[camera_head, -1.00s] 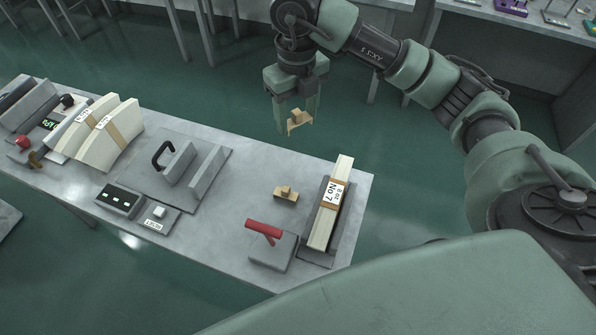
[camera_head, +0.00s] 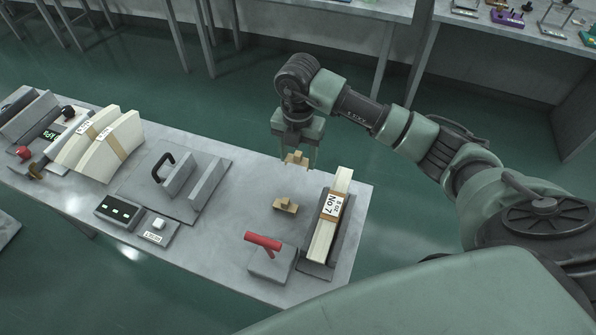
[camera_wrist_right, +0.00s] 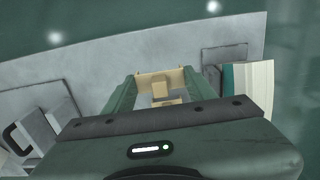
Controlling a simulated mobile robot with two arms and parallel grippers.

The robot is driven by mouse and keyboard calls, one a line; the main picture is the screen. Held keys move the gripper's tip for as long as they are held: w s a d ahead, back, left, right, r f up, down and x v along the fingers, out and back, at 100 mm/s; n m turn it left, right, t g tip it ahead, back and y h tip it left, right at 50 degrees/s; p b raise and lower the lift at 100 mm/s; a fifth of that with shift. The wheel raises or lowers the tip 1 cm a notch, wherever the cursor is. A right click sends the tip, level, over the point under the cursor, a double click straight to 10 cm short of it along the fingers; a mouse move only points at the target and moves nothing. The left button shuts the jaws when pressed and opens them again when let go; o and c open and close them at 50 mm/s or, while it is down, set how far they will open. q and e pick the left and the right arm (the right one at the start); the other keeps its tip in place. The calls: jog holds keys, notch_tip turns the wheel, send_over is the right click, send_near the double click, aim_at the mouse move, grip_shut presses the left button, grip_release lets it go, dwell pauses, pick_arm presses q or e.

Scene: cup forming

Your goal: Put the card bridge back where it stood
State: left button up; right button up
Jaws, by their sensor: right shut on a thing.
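A small tan card bridge (camera_head: 297,158) with a raised block on top is in my right gripper (camera_head: 297,162). The gripper is shut on it and points down, holding it above the far right part of the grey table. The bridge also shows between the fingers in the right wrist view (camera_wrist_right: 146,80). A second, similar tan piece (camera_head: 286,206) rests on the table, nearer to the head camera than the held one. My left gripper is not in view.
A card stack labelled No 7 (camera_head: 322,238) lies in a dark tray to the right. A red-handled block (camera_head: 270,263) stands in front. A grey plate with a black handle (camera_head: 161,167) and white card fans (camera_head: 97,147) are left. Bare table (camera_head: 243,195) lies between.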

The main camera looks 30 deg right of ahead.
aim_at(298, 153)
notch_tip(298, 153, down, 7)
jog(key=shift+r+p, duration=0.1)
jog(key=shift+p, duration=0.35)
jog(key=shift+f, duration=0.45)
jog(key=shift+f, duration=0.1)
jog(key=o, duration=1.3)
notch_tip(298, 153, up, 12)
jog(key=b, duration=0.2)
jog(key=shift+b, duration=0.3)
